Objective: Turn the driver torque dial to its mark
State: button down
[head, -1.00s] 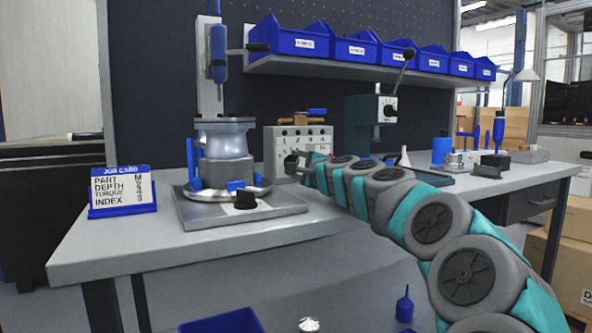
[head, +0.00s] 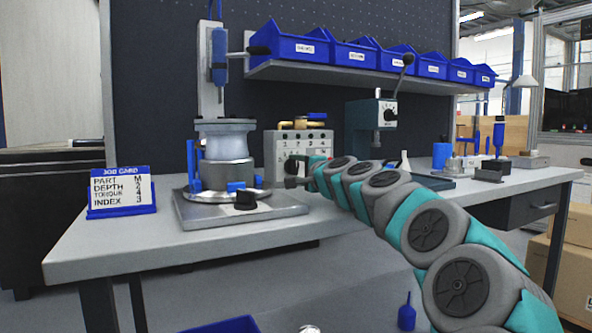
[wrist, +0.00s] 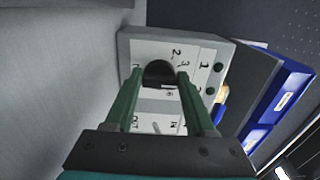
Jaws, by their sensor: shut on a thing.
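The grey-white control box (head: 325,147) stands at the back of the bench, with a black dial knob (head: 290,167) low on its front. The wrist view shows the black knob (wrist: 158,72) on the white panel, between the two fingers of my gripper (wrist: 157,80). The fingers are shut on the knob, one on each side. Printed numbers surround it, with 1, 2 and 3 readable; the fingers hide part of the scale and the pointer's setting is unclear. In the head view my gripper (head: 298,181) reaches the box from the right.
A job card (head: 122,190) at left seems to read torque 4. A fixture with a metal housing (head: 225,145) and a black knob (head: 246,200) on its base plate stands left of my gripper. A press (head: 372,125) with another dial stands right. Blue bins (head: 305,47) hang above.

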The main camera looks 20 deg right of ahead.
jog(key=shift+c, duration=1.2)
grip_release()
jog(key=shift+s, duration=0.1)
jog(key=shift+s+d, duration=0.1)
jog(key=shift+s, duration=3.75)
